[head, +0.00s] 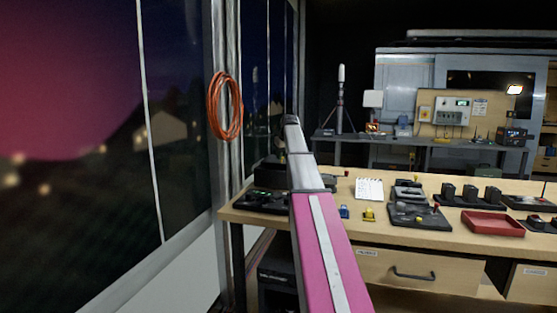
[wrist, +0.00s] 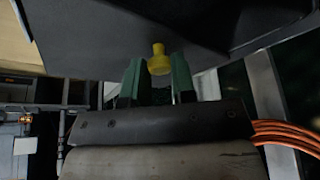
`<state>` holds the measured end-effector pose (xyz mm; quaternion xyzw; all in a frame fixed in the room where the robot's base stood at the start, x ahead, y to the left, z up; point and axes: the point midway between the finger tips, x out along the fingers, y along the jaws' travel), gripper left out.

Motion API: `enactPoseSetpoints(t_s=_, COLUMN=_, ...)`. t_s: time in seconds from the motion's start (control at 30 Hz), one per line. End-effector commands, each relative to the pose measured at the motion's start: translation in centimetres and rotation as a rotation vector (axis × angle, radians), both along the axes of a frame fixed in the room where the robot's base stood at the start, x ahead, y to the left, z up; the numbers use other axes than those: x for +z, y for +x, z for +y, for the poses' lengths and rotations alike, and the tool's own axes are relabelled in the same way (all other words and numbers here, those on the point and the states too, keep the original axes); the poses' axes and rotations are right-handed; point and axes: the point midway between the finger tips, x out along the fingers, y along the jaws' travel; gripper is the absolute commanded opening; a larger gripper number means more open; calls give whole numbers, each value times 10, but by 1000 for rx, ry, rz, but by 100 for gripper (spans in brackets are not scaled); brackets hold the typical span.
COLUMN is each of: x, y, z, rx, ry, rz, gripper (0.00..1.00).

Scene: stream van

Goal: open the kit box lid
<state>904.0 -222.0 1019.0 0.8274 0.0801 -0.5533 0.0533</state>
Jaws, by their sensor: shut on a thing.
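In the wrist view, the dark panel of the kit box lid (wrist: 105,40) fills the top of the picture, with a small yellow knob (wrist: 158,62) on it. My gripper (wrist: 158,75) has its green fingers on either side of the knob and is shut on it. In the head view, a dark box (head: 271,176) that looks like the kit box is at the left end of the bench, partly behind my arm. My gripper is hidden there. I cannot tell how far the lid is raised.
The wooden bench (head: 350,204) holds a notepad (head: 369,189), a red tray (head: 493,223) and several dark fixtures to the right of my arm. A window wall stands close on the left, with an orange cable coil (head: 225,106) hanging by it.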

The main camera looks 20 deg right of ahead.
Motion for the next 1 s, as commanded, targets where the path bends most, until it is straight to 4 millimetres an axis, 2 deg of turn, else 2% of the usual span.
enactPoseSetpoints(t_s=0.03, x=2, y=17, z=-9, rx=-2, ry=1, rz=0, gripper=0)
enactPoseSetpoints(t_s=0.13, x=1, y=28, z=-17, rx=0, ry=0, rz=0, gripper=0)
enactPoseSetpoints(t_s=0.47, x=1, y=28, z=-18, rx=1, ry=0, rz=-2, gripper=0)
enactPoseSetpoints(t_s=0.5, x=1, y=28, z=-18, rx=1, ry=0, rz=-2, gripper=37)
enactPoseSetpoints(t_s=0.53, x=1, y=28, z=-18, rx=1, ry=0, rz=-2, gripper=47)
enactPoseSetpoints(t_s=0.57, x=1, y=28, z=-18, rx=1, ry=0, rz=-2, gripper=50)
enactPoseSetpoints(t_s=0.87, x=2, y=27, z=-18, rx=0, ry=0, rz=-1, gripper=50)
enactPoseSetpoints(t_s=1.0, x=13, y=22, z=-19, rx=0, ry=-1, rz=-2, gripper=50)
